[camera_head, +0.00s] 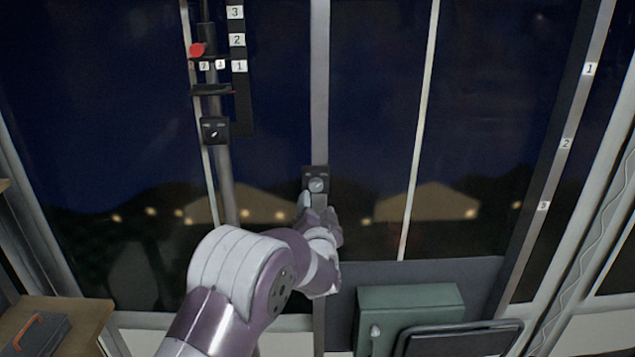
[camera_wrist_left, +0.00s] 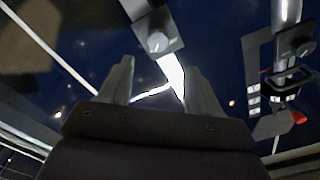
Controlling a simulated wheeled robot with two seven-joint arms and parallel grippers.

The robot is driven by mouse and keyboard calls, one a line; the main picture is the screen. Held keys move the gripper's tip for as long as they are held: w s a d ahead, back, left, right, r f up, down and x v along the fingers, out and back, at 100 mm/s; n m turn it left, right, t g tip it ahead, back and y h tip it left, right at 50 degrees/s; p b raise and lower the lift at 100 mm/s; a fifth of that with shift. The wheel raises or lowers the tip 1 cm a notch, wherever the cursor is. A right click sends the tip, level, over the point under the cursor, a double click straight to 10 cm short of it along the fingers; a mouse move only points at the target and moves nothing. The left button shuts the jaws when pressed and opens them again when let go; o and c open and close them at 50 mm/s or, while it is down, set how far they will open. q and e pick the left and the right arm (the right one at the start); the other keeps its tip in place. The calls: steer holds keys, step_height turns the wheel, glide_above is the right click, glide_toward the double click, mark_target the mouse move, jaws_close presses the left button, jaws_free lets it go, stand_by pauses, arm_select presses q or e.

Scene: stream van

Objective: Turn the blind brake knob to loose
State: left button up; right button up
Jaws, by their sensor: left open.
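A small grey knob (camera_head: 318,185) sits on a dark square plate on the central upright. A second, similar knob (camera_head: 214,133) is on a dark plate on the left post. I cannot read which of them is the blind brake. My left gripper (camera_head: 318,203) is just below the central knob, with its fingers pointing up toward it. In the left wrist view the central knob (camera_wrist_left: 157,42) lies just beyond the open fingertips (camera_wrist_left: 160,68), with nothing between them. The other knob (camera_wrist_left: 299,46) is at the upper right there. My right gripper is out of view.
A red-ended lever (camera_head: 197,49) stands beside a strip numbered 1 to 3 at the upper left. A green box (camera_head: 405,299) and a dark flat panel (camera_head: 460,340) are below the window, right of my arm. A wooden shelf (camera_head: 75,312) is at the lower left.

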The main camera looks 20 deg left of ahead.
mark_target(316, 188)
arm_select(q)
steer(key=p+x, duration=0.1)
steer(key=x, duration=0.2)
steer(key=p+x, duration=0.1)
steer(key=x, duration=0.2)
steer(key=p+x, duration=0.1)
steer(key=x, duration=0.2)
steer(key=shift+f, duration=0.35)
steer(key=shift+w, duration=0.15)
steer(key=shift+r, duration=0.15)
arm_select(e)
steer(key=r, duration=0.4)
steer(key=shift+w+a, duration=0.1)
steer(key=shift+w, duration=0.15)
arm_select(q)
steer(key=shift+w, duration=0.1)
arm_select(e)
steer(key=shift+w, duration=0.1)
arm_select(q)
steer(key=shift+a, duration=0.1)
steer(key=c, duration=1)
steer(key=shift+c, duration=0.2)
steer(key=shift+f, duration=0.25)
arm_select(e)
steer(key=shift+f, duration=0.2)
